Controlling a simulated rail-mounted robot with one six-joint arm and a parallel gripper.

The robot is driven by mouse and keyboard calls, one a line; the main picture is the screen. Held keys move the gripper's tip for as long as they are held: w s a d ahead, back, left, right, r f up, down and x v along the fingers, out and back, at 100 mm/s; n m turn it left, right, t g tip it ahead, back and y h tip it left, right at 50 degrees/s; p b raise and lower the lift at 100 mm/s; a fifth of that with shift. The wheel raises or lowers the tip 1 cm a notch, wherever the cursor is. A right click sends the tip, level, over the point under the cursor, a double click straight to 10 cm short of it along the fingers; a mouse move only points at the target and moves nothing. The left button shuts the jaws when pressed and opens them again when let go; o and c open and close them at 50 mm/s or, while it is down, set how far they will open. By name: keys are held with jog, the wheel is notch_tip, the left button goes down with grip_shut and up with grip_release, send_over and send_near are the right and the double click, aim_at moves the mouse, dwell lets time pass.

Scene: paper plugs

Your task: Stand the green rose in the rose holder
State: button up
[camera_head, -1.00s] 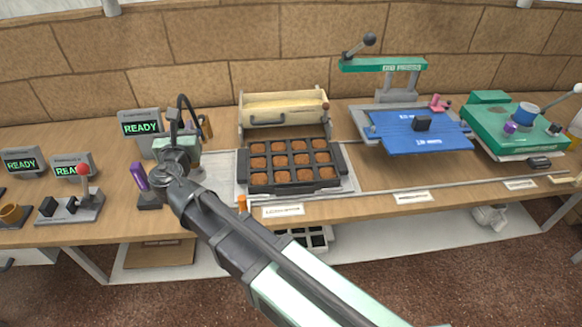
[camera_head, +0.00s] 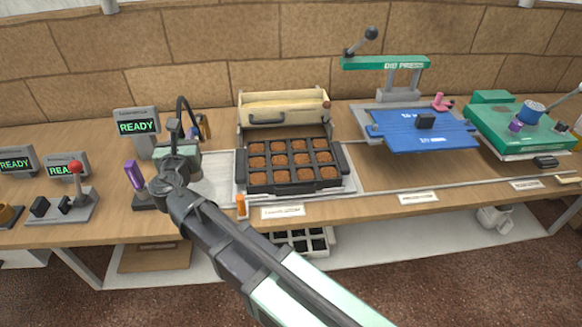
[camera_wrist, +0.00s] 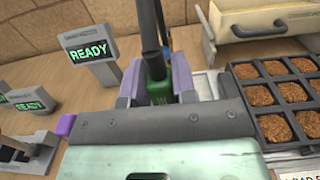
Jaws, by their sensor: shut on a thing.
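My gripper (camera_wrist: 158,82) is shut on a green piece (camera_wrist: 157,92), which I take to be the green rose. A dark rod (camera_wrist: 148,28) rises above it in the wrist view; I cannot tell whether the two are joined. In the head view my gripper (camera_head: 178,150) is over the left part of the bench, and its body hides the green piece. A purple piece (camera_head: 134,174) stands tilted at a dark base (camera_head: 148,201) just left of my gripper. It also shows in the wrist view (camera_wrist: 65,125). I cannot tell which thing is the rose holder.
A black tray of brown soil cells (camera_head: 291,180) lies right of my gripper, before a cream roller unit (camera_head: 284,108). A READY screen (camera_head: 137,127) stands behind. A red-knobbed lever box (camera_head: 65,205) is at left. A blue press (camera_head: 420,133) and green station (camera_head: 515,130) are farther right.

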jog(key=shift+f, duration=0.35)
jog(key=o, duration=1)
